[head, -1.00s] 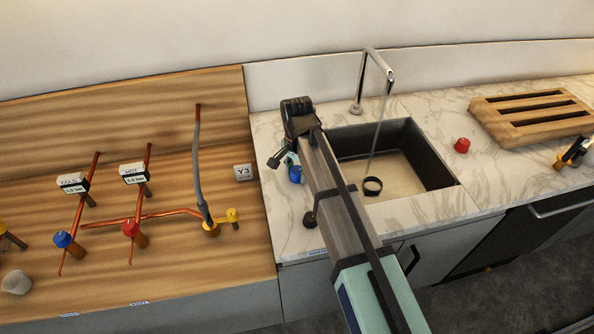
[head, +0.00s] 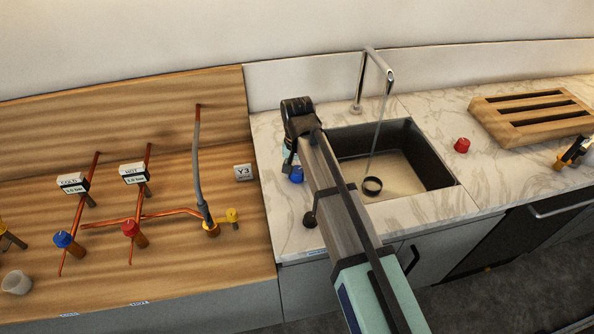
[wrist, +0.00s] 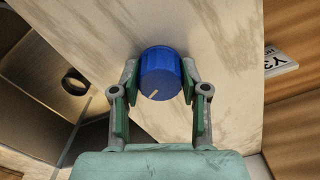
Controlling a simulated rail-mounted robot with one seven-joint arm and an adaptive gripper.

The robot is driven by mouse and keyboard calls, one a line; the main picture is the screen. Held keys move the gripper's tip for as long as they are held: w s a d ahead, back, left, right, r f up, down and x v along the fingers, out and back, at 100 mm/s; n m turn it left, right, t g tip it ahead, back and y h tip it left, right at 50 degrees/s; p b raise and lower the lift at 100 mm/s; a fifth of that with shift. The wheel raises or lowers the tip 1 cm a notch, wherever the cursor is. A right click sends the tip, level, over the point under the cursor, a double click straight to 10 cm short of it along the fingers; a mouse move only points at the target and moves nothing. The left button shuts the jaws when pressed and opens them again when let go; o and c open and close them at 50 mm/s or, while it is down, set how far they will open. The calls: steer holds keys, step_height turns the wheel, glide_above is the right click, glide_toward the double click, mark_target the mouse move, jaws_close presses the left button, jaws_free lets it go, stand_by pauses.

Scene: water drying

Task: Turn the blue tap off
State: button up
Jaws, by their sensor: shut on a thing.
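The blue tap (head: 296,175) is a round blue knob on the marble counter, left of the sink. In the wrist view the blue knob (wrist: 160,70) fills the space between my fingers, and a short pale mark shows on its face. My gripper (wrist: 160,80) is shut on the knob, with one green-padded finger on each side. In the head view my gripper (head: 291,162) is at the knob, and my wrist and arm hide part of the area. The sink faucet (head: 376,65) arches over the basin with a thin stream of water falling from it.
The dark sink basin (head: 435,165) holds a small black ring-shaped object (head: 373,186). A red knob (head: 461,145) and a wooden rack (head: 540,108) are to its right. Copper pipes with blue (head: 62,239) and red (head: 129,228) valves stand on the wooden board at left.

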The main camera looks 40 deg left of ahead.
mark_target(298, 170)
steer(key=n, duration=1.2)
steer(key=shift+d+n, duration=0.1)
steer(key=shift+n, duration=0.3)
stand_by(0.3)
steer(key=o, duration=1.1)
steer(key=shift+f, duration=0.1)
steer(key=shift+o, duration=0.2)
step_height(298, 170, up, 12)
